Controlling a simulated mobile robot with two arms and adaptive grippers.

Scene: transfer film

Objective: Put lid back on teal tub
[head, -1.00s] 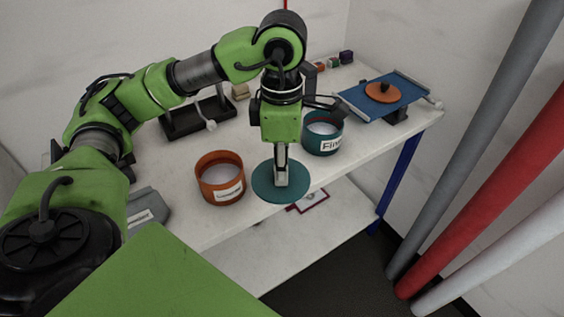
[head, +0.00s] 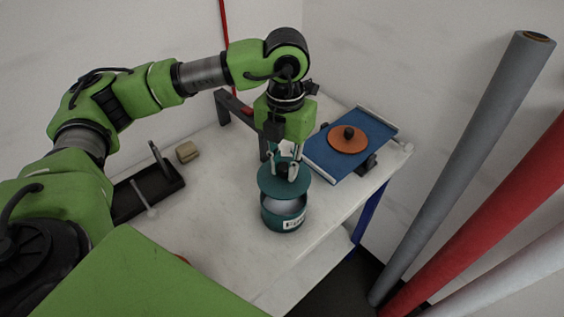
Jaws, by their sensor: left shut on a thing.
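The teal tub (head: 284,216) stands upright on the white table, with a white label on its side and a pale inside showing. My left gripper (head: 287,172) is shut on the dark knob of the teal lid (head: 268,183). The lid is above the tub and covers the back part of its opening from this view. A gap shows between the lid and the tub's front rim, so the lid is not seated on it. My right gripper is not in view.
An orange lid (head: 345,142) with a dark knob lies on a blue board (head: 382,131) at the right. A black tray (head: 127,203) and a wooden block (head: 187,152) are at the left. Grey (head: 470,150) and red (head: 497,213) rolls stand beyond the table.

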